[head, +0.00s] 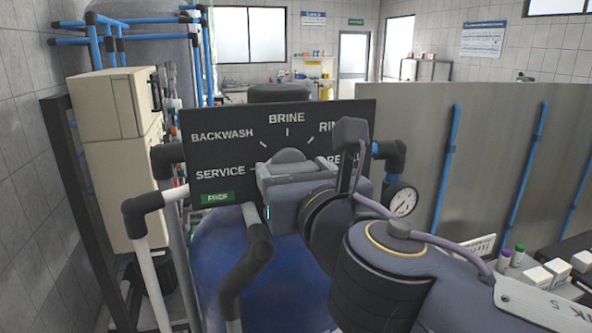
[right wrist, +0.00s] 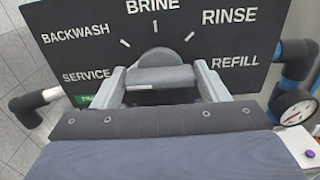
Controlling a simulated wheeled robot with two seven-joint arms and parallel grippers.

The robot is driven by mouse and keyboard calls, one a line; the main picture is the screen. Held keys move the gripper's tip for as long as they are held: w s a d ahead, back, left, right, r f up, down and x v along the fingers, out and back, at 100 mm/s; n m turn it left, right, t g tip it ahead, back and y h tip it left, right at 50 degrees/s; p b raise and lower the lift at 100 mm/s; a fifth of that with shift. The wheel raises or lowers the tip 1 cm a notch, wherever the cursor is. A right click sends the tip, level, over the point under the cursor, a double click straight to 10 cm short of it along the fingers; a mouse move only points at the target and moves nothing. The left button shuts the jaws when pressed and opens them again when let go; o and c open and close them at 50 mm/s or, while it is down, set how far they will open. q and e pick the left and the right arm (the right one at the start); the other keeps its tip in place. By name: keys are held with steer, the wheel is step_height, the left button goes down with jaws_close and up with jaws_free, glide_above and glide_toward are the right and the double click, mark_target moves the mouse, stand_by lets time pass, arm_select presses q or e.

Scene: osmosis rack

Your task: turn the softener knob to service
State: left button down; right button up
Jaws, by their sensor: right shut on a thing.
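The softener knob (head: 288,156) is a grey round dial with a raised bar, set in the middle of a black panel (head: 220,150). White labels read BACKWASH, BRINE, RINSE, SERVICE and REFILL, with tick marks. SERVICE is at the lower left. In the right wrist view the knob's bar (right wrist: 160,78) lies nearly level, between the SERVICE and REFILL sides. My right gripper (right wrist: 159,68) is shut on the bar, one finger at each end. In the head view this gripper (head: 291,168) covers the knob's lower part. My left gripper is not in view.
A blue tank (head: 270,285) stands below the panel. Dark and white pipes run beside it, with a pressure gauge (head: 402,202) at the right. Beige boxes (head: 117,104) stand at the left. A grey partition (head: 490,150) fills the right, with vials and white boxes before it.

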steer(key=shift+f, duration=0.15)
stand_by(0.4)
steer(key=o, duration=1)
steer(key=shift+c, duration=0.2)
steer(key=b+v, duration=0.1)
steer(key=v, duration=0.7)
